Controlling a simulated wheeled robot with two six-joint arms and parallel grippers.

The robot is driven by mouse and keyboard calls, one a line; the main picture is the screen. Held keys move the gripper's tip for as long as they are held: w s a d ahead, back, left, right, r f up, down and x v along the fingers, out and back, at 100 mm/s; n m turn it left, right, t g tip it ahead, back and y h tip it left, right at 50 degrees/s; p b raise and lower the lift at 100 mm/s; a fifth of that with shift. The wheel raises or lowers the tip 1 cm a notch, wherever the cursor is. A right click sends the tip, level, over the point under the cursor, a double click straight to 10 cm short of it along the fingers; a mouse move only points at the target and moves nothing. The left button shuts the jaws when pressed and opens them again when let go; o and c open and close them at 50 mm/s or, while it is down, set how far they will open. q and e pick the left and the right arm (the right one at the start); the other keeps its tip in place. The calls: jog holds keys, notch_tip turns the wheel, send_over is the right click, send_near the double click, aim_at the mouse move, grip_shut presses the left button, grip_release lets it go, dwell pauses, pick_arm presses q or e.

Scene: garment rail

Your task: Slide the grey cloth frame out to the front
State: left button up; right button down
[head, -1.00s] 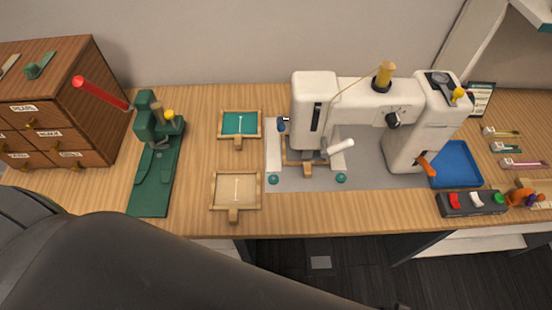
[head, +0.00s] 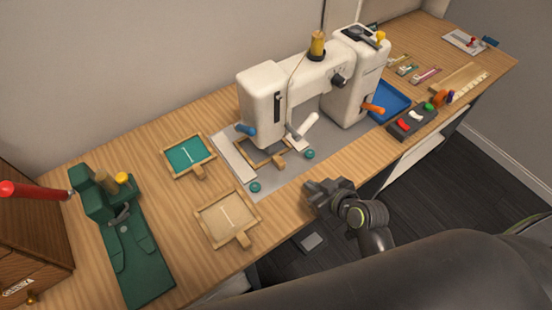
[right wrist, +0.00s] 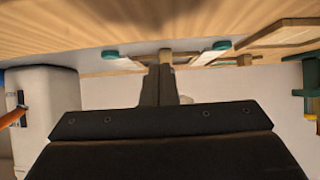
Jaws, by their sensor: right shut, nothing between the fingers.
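The grey cloth frame (head: 264,153) has a wooden rim and a short front handle (head: 279,162). It lies flat under the sewing machine's (head: 262,104) head, which hides its back part. In the right wrist view, a wooden handle (right wrist: 166,57) shows between two teal knobs, just beyond my fingers. My right gripper (head: 309,188) is shut and empty, in front of the table's edge and a little to the right of the handle, apart from it in the head view. It also shows in the right wrist view (right wrist: 158,72), pointing towards the table. My left gripper is out of view.
Teal knobs (head: 255,187) (head: 310,154) stand on both sides of the frame's front. A teal cloth frame (head: 190,155) and a beige one (head: 228,217) lie to the left. A green press (head: 130,240) stands farther left. A switch box (head: 412,121) and blue tray (head: 390,101) are right.

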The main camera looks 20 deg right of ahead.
aim_at(280, 157)
jog(key=shift+w+a+r, duration=0.1)
jog(key=shift+w+a, duration=0.1)
jog(key=shift+w, duration=0.15)
jog(key=w+a+p, duration=0.1)
jog(key=w, duration=0.2)
jog(key=w+a, duration=0.1)
jog(key=w, duration=0.3)
jog(key=w+a+p, duration=0.1)
jog(key=w, duration=0.2)
jog(key=shift+w+a+f+p, duration=0.3)
jog(key=shift+w+a+f, duration=0.05)
jog(key=shift+a, duration=0.05)
jog(key=shift+f, duration=0.5)
jog(key=shift+s, duration=0.15)
